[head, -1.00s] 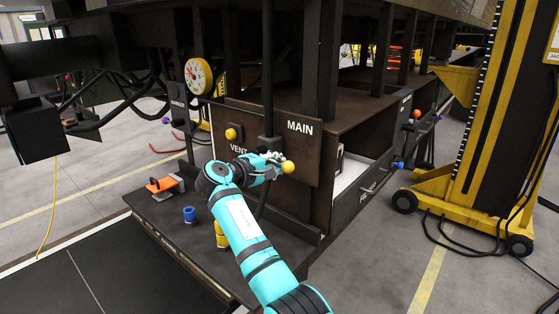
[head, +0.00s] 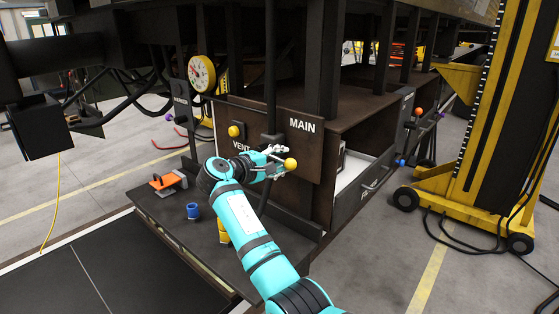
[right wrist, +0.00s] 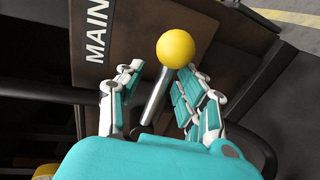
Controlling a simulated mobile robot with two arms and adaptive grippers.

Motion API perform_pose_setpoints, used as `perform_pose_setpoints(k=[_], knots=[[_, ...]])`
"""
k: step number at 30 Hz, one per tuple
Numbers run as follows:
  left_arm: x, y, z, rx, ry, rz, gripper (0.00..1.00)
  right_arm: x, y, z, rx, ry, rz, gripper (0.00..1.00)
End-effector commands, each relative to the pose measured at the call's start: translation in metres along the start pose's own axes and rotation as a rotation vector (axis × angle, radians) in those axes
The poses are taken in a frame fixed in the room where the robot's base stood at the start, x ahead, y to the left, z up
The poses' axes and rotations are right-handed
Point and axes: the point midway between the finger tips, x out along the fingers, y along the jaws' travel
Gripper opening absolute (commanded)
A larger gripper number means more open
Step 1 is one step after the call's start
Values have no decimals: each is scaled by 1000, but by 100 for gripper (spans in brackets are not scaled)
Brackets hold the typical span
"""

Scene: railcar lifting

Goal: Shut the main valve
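The main valve's handle is a metal rod with a yellow ball knob (head: 290,164), just below the white MAIN label on a dark panel. In the right wrist view the yellow knob (right wrist: 175,48) stands at the end of the bare rod (right wrist: 157,97). My right gripper (head: 278,162) is at the handle. The knob sits beyond the fingertips. The valve body behind the gripper is mostly hidden. My left gripper is out of view.
A blue cup-like part (head: 193,211) and an orange-handled tool (head: 168,181) lie on the ledge below. A yellow jack (head: 480,130) stands at the right.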

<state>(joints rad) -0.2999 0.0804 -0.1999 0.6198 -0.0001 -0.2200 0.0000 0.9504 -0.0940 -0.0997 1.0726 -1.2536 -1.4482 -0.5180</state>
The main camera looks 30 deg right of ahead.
Motion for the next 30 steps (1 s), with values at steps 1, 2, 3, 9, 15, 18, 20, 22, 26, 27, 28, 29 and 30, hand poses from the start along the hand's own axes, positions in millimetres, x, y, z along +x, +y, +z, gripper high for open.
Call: perform_pose_setpoints(k=[1, 2, 3, 9, 15, 18, 20, 22, 26, 27, 28, 29, 30], knots=[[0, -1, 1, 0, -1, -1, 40, 0, 1, 0, 1, 0, 1, 36], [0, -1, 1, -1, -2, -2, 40, 0, 1, 0, 2, 0, 2, 36], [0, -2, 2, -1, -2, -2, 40, 0, 1, 0, 2, 0, 2, 36], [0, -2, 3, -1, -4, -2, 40, -7, 2, 0, 5, 3, 3, 36], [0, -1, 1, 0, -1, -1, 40, -43, 1, -1, 4, 5, 2, 36], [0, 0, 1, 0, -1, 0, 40, -65, 1, -1, 5, 5, 1, 36], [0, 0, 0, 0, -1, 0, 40, -78, 1, 0, 5, 5, 2, 36], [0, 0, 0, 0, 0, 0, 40, -91, 1, 0, 4, 5, 2, 36], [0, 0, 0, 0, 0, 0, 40, -110, 1, 0, 1, 3, 2, 36], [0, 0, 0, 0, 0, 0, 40, -113, 1, 0, 1, 2, 2, 36], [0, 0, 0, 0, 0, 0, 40, -115, 0, 0, 1, 1, 2, 36], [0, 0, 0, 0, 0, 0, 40, -117, 0, 1, 1, 1, 1, 36], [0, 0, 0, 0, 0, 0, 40, -119, 0, 1, 1, 1, 1, 36]])
